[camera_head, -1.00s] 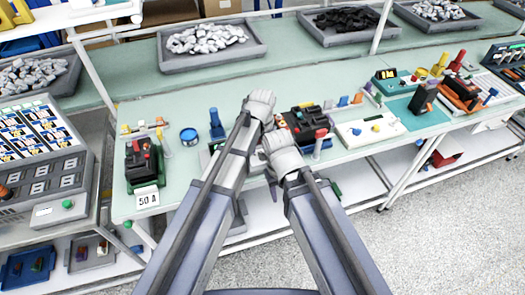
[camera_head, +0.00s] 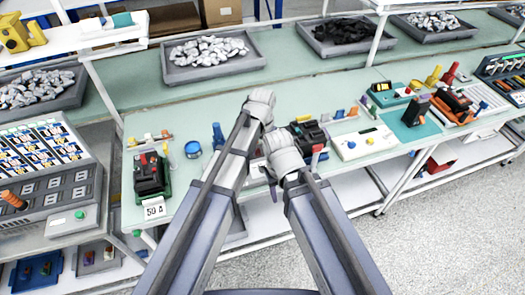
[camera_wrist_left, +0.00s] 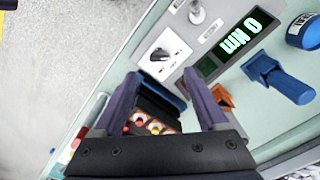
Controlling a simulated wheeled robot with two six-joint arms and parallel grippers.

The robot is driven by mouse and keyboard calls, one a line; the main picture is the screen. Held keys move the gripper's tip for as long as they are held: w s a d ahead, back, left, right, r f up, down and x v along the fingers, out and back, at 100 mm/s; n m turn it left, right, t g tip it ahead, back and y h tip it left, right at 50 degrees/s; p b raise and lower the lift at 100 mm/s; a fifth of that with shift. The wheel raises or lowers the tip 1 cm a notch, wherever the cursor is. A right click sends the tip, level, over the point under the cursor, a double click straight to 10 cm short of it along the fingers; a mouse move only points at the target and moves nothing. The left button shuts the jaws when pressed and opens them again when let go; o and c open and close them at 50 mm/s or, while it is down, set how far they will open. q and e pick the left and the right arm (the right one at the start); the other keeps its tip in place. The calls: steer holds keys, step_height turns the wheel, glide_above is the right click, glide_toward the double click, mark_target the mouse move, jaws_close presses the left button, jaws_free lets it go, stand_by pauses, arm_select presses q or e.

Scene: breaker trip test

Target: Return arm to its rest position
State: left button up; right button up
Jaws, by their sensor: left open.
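My left gripper (camera_wrist_left: 163,88) is open in the left wrist view, its two purple fingers apart. Between and beyond them is a black block with red and yellow parts (camera_wrist_left: 150,122); I see no grip on it. In the head view my two folded arms reach up over the front table, the left one (camera_head: 205,205) and the right one (camera_head: 325,225). They hide most of the grippers. A small purple piece shows between them; I cannot tell whose it is. My right gripper's jaws cannot be made out.
A breaker (camera_head: 150,175) with a 50 A card stands left on the table; another black breaker (camera_head: 308,133) is right of the arms. Grey floor (camera_head: 450,210) is open at right.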

arm_select(q)
steer(key=s+a, duration=0.3)
steer(key=s, duration=0.5)
steer(key=s+a+f+n+y+b, duration=0.1)
steer(key=s+a, duration=0.2)
steer(key=s, duration=0.5)
steer(key=shift+s, duration=0.2)
